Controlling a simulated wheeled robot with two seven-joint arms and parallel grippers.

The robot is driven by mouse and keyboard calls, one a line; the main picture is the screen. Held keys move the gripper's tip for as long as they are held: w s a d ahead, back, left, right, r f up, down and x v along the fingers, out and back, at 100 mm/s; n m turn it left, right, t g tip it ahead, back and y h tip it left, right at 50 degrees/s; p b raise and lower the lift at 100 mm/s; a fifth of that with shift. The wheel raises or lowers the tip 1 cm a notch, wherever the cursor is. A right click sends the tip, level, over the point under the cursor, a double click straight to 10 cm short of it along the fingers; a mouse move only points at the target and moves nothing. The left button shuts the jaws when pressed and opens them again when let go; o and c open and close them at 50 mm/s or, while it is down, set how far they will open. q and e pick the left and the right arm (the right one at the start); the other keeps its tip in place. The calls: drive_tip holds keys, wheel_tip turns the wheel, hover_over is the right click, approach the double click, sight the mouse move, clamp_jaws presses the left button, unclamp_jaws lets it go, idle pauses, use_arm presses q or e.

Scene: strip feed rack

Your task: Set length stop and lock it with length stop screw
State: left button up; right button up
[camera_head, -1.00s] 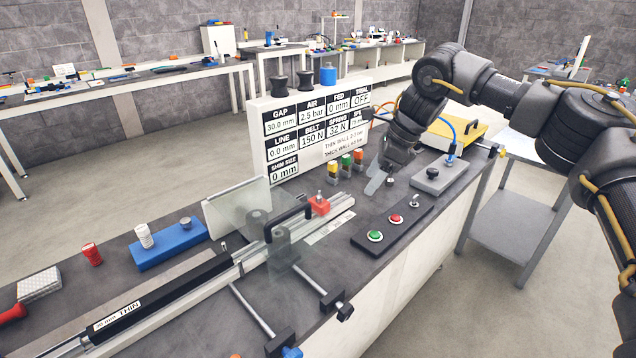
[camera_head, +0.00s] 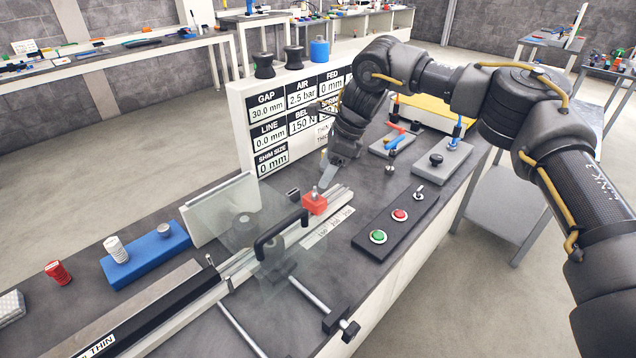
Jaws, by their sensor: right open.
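The length stop appears to be the red block (camera_head: 313,206) on the pale rail (camera_head: 334,199) near its far end. A small metal screw (camera_head: 315,191) stands upright on top of it. My right gripper (camera_head: 327,176) points down just behind and above the red block, with a grey finger close to the screw. It is open, and I see nothing held. I cannot tell from this angle whether the finger touches the screw. My left gripper is not in view.
A clear guard with a black handle (camera_head: 281,234) stands over the rail, left of the stop. A button panel (camera_head: 388,228) lies at the right. The settings board (camera_head: 240,115) stands behind, partly covered by my right arm. A printed scale (camera_head: 327,228) lies beside the rail.

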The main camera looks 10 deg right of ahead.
sight(315, 189)
drive_tip(key=x, duration=0.4)
drive_tip(key=shift+f+p, duration=0.1)
drive_tip(key=shift+p, duration=0.2)
drive_tip(key=shift+a+f, duration=0.25)
drive_tip(key=shift+f, duration=0.45)
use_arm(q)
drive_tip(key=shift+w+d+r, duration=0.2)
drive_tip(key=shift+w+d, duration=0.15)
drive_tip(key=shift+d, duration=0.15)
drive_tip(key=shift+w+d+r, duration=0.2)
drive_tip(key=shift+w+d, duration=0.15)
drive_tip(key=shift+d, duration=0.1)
use_arm(e)
drive_tip(key=shift+c, duration=0.3)
drive_tip(key=c, duration=0.9)
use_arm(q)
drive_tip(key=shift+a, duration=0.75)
